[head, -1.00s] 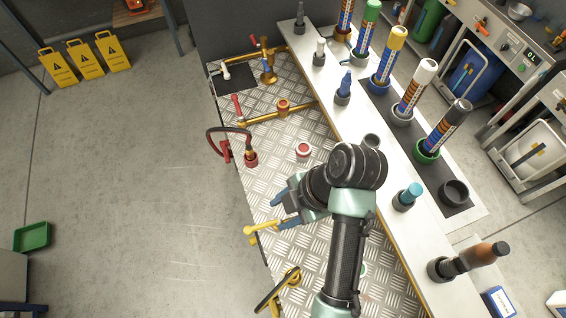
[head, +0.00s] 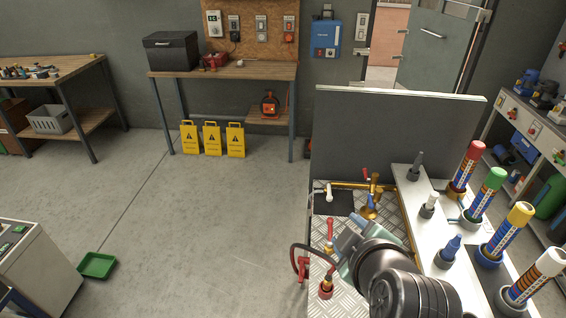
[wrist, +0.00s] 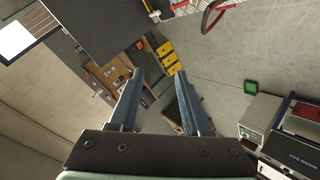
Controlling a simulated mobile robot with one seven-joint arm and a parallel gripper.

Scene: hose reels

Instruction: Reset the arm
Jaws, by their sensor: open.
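My gripper (wrist: 158,74) is open in the wrist view, with two straight blue-grey fingers spread apart and nothing between them. It points out over the grey floor toward the far wooden workbench. In the head view my black and pale-green arm fills the bottom centre right. It covers part of the tread-plate bench top (head: 318,275). My gripper's end appears beside the red-handled valve (head: 329,235) and its dark hose there. I cannot tell its height above the plate, and the fingertips are not clear in that view.
Markers in coloured holders, such as the red one (head: 467,166), stand along the white shelf (head: 405,183) at right. A grey panel (head: 390,130) rises behind the bench. Yellow signs (head: 212,139) and a green tray (head: 97,265) are on the floor. The left floor is mostly clear.

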